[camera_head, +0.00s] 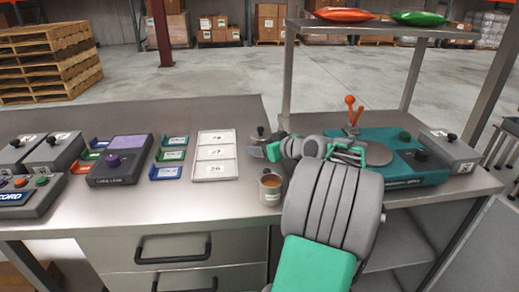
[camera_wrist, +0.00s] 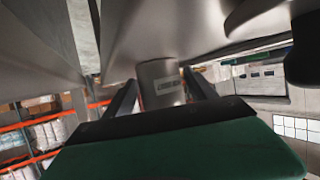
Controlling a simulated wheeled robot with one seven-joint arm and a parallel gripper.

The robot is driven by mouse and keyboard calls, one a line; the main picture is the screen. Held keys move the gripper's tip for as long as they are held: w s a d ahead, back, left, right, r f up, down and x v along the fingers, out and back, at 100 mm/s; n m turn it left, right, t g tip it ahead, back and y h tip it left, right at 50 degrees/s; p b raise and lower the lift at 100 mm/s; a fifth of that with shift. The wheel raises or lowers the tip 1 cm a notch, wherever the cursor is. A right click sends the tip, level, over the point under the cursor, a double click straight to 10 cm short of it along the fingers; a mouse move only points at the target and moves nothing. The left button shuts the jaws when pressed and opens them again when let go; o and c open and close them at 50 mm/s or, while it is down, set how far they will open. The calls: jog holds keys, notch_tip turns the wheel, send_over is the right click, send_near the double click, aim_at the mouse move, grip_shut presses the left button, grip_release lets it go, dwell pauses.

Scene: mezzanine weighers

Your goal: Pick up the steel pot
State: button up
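The steel pot (camera_head: 270,190) is a small grey cylinder with a pale label and something brown inside its top. It stands upright near the front edge of the steel bench, just left of my arm. In the wrist view the pot (camera_wrist: 160,84) shows between the two dark fingers of my gripper (camera_wrist: 163,95). The fingers are apart, one on each side of the pot, and I see no clear contact. The wrist picture is tilted, with the bench underside or top across its upper part.
A teal weigher (camera_head: 405,165) with a round plate and orange lever stands right of my arm. A white three-part tray (camera_head: 214,155) lies left of the pot. A purple-topped device (camera_head: 120,160) stands further left. A shelf (camera_head: 385,29) with orange and green bags rises behind.

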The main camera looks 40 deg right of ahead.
grip_shut()
dwell(0.5)
jog(key=shift+r, duration=0.1)
